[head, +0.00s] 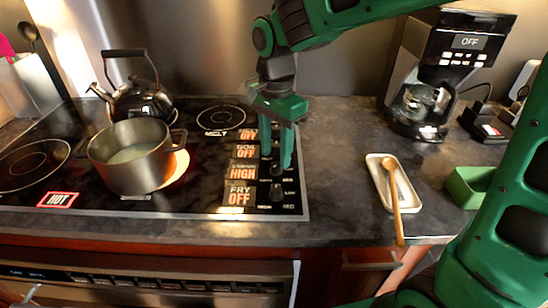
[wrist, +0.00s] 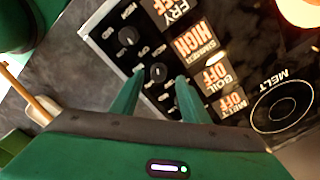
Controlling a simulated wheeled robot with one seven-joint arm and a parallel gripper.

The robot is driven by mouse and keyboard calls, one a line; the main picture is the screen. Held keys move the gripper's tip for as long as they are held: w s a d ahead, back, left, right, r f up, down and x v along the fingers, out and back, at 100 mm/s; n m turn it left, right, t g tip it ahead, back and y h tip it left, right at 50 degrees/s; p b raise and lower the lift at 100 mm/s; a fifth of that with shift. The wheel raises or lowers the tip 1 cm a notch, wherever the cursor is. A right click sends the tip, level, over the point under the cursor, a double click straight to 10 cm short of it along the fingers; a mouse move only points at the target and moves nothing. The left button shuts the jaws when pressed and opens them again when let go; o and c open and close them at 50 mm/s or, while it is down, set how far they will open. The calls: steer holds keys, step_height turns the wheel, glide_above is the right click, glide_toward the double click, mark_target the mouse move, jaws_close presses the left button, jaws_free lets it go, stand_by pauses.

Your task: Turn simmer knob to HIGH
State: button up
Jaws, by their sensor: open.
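The simmer knob (wrist: 158,72) is a small black dial on the stove's control strip, and it also shows in the head view (head: 277,170) at the tips of my gripper. The simmer display (head: 243,172) beside it reads HIGH, and the same display in the wrist view (wrist: 194,42) reads HIGH too. My green gripper (wrist: 161,76) points down at the strip with its fingers apart, one on either side of the simmer knob. I cannot tell whether either finger touches it. The fry knob (head: 277,192) is just in front, and the fry display (head: 239,196) reads OFF.
A grey pot (head: 131,158) stands on a glowing burner, with a black kettle (head: 140,100) behind it. To the right are a white tray (head: 378,172) with a wooden spoon (head: 395,197), a green box (head: 468,184) and a coffee maker (head: 432,80). Counter between strip and tray is clear.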

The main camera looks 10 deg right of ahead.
mark_target(275, 164)
step_height(275, 164, up, 8)
steer(key=shift+f, duration=0.25)
